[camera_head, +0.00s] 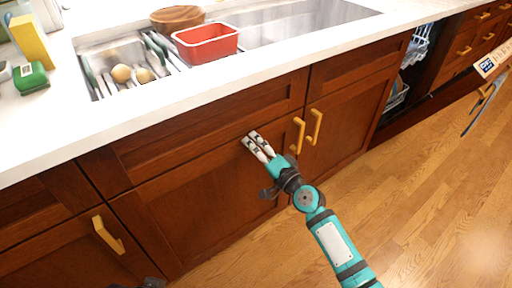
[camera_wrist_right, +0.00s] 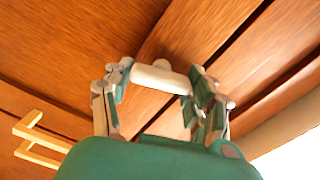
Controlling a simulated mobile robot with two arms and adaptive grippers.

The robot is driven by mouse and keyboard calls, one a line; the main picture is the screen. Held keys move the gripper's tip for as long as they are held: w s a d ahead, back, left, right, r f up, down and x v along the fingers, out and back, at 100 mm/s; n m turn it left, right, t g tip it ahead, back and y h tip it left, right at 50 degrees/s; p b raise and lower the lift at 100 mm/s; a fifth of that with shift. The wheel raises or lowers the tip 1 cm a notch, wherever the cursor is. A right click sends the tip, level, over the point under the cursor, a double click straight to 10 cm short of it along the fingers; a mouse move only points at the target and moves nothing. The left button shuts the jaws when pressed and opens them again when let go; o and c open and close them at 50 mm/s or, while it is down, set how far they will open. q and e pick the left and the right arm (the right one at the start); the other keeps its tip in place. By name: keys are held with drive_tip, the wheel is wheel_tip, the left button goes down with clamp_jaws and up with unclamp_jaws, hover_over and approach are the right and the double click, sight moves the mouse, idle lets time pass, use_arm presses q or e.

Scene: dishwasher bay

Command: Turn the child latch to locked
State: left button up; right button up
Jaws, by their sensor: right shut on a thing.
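The child latch shows in the wrist view as a white bar (camera_wrist_right: 160,77) in front of the brown wooden cabinet front. My right gripper (camera_wrist_right: 155,85) has its fingers at the two ends of this bar and is shut on it. In the head view my right gripper (camera_head: 257,146) is at the cabinet front under the sink, near the upper edge of a door. There the fingers hide the latch, and I cannot read its lock position. My left gripper is not clearly in view.
Yellow handles (camera_head: 298,135) stand just right of my right gripper. The counter (camera_head: 150,118) overhangs above, with a sink holding a red tub (camera_head: 206,42) and dishes. An open dishwasher (camera_head: 413,62) is at the right. The wooden floor (camera_head: 430,200) there is clear.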

drive_tip(key=shift+f+m, duration=0.1)
drive_tip(key=shift+m, duration=1.5)
use_arm(q)
drive_tip(key=shift+w+f, duration=0.3)
drive_tip(key=shift+f, duration=0.25)
use_arm(e)
drive_tip(key=shift+m, duration=0.3)
use_arm(q)
drive_tip(key=shift+d, duration=0.15)
drive_tip(key=shift+f, duration=0.1)
use_arm(e)
drive_tip(key=o, duration=1.2)
use_arm(q)
drive_tip(key=shift+s+f, duration=0.1)
drive_tip(key=shift+s, duration=0.15)
